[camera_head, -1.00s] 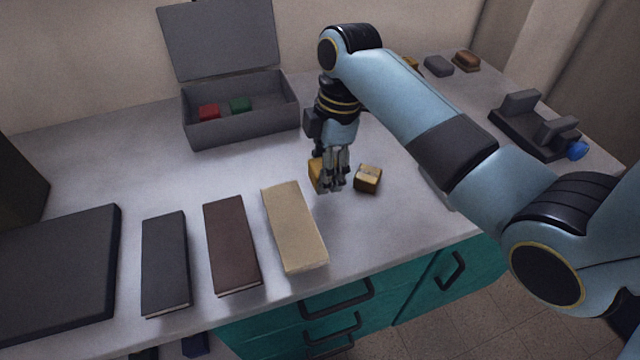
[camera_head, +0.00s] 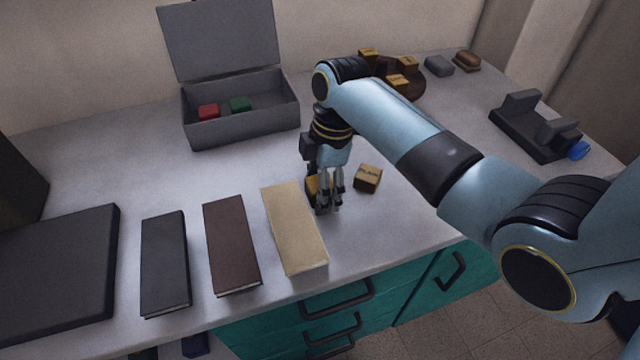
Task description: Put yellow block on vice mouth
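The yellow block (camera_head: 312,187) is on the table, left of a labelled wooden block. It is partly hidden behind the fingers of my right gripper (camera_head: 327,207). The fingers point down at the near side of the block, close to the tabletop. I cannot tell whether they are closed on it. The dark grey vice (camera_head: 524,134) with two upright jaws and a blue handle (camera_head: 579,150) stands at the right side of the table. Its mouth, between the jaws, looks empty. My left gripper is not in view.
A labelled block (camera_head: 368,179) lies just right of my gripper. A cream book (camera_head: 294,228) lies close on the left, beside brown (camera_head: 231,245) and black (camera_head: 164,262) ones. An open grey box (camera_head: 242,124) and a brown round tray (camera_head: 418,90) with blocks stand behind.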

